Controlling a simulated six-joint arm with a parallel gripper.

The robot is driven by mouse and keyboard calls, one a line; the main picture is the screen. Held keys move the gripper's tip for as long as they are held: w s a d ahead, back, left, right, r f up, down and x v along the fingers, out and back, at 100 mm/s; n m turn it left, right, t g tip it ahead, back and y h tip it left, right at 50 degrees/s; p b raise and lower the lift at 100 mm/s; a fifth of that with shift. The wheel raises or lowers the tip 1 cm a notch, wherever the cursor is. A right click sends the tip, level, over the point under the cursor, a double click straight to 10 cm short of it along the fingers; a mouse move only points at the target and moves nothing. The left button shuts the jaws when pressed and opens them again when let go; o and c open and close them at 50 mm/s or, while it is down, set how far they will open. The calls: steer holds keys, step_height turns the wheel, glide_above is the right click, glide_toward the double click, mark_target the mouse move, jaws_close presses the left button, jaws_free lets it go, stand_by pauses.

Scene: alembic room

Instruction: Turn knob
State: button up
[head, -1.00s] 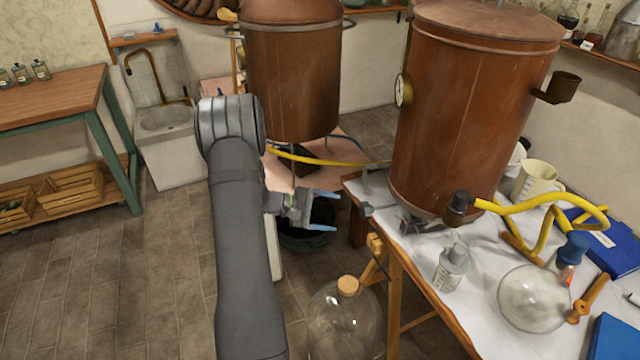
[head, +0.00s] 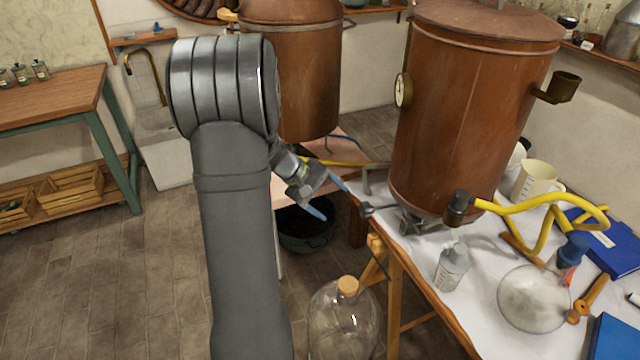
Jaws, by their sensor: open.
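The large copper still (head: 465,120) stands on the white-covered table at the right. A small dark grey knob (head: 366,209) sticks out to the left from the fitting at the still's base, over the table's left edge. My gripper (head: 329,198) is open and empty, with its blue-tipped fingers pointing right and slightly down toward the knob. The fingertips are just left of the knob in the picture. I cannot tell how far apart they are in depth.
A glass demijohn (head: 346,315) with a cork stands below the table edge, and a dark bucket (head: 305,228) is on the floor behind my gripper.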

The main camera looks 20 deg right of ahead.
step_height(320, 180, up, 7)
steer(key=s+a+m+t+y, duration=0.1)
steer(key=a+t+y, duration=0.1)
steer(key=a+t, duration=0.1)
steer(key=shift+s, duration=0.25)
stand_by(0.5)
steer(key=s+a+r+m+t+y, duration=0.1)
steer(key=s+a+r+m+t, duration=0.1)
steer(key=s+a+r+t, duration=0.25)
steer(key=s+a+r+m+t+y, duration=0.1)
steer(key=s+a+r+m, duration=0.2)
steer(key=s+a, duration=0.4)
steer(key=s+a+f, duration=0.3)
steer(key=s+f, duration=0.1)
steer(key=s, duration=0.2)
steer(key=s+a+f+m+y, duration=0.1)
steer(key=s+a+f, duration=0.2)
steer(key=s, duration=0.4)
steer(key=shift+s+a+f+y, duration=0.15)
steer(key=shift+a+f+y, duration=0.2)
steer(key=shift+a, duration=0.45)
